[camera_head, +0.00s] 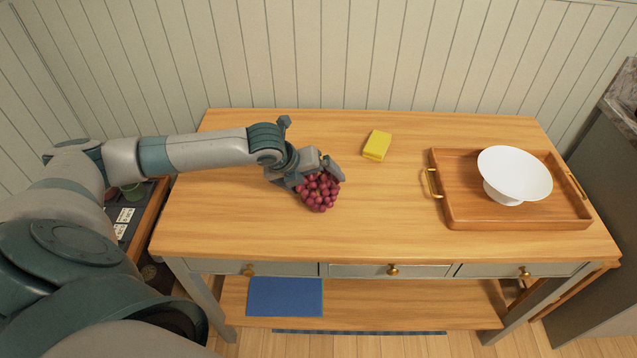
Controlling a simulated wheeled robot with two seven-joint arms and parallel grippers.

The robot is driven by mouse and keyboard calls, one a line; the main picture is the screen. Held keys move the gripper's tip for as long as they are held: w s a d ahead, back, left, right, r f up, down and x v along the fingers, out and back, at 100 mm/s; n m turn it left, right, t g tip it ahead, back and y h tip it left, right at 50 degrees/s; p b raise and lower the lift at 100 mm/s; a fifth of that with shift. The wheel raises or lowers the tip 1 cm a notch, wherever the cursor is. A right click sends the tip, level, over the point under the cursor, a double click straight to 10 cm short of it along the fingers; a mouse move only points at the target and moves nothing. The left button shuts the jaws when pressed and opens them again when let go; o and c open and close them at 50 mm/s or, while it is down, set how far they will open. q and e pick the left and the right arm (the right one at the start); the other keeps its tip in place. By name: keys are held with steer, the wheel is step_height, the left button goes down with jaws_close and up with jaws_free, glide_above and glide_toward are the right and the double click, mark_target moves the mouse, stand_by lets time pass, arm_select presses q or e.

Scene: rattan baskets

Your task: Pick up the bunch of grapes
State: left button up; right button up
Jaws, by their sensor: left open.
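A bunch of dark red grapes (319,193) lies on the wooden tabletop, left of the middle. My left gripper (316,178) comes in from the left and is right at the grapes, over their upper left part. Its jaws are open, with one finger reaching past the top of the bunch. The gripper hides part of the grapes, and I cannot tell whether the fingers touch them. My right gripper is not in view.
A yellow sponge (377,145) lies behind and right of the grapes. A wooden tray (465,217) with brass handles holds a white footed bowl (515,172) at the right. The table (370,238) is clear between grapes and tray. A panelled wall stands behind.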

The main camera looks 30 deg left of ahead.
mark_target(316, 175)
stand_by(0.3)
arm_select(q)
steer(key=c, duration=1.6)
steer(key=shift+o, duration=0.2)
steer(key=shift+r, duration=0.1)
steer(key=shift+r, duration=0.45)
step_height(316, 175, up, 3)
steer(key=shift+w+r+b, duration=0.15)
steer(key=shift+b, duration=0.65)
steer(key=w+d+r+b, duration=0.2)
steer(key=w+d+r, duration=0.4)
steer(key=w+d, duration=0.1)
steer(key=shift+w+d+r+b, duration=0.35)
steer(key=shift+w+d, duration=0.05)
steer(key=shift+w, duration=0.3)
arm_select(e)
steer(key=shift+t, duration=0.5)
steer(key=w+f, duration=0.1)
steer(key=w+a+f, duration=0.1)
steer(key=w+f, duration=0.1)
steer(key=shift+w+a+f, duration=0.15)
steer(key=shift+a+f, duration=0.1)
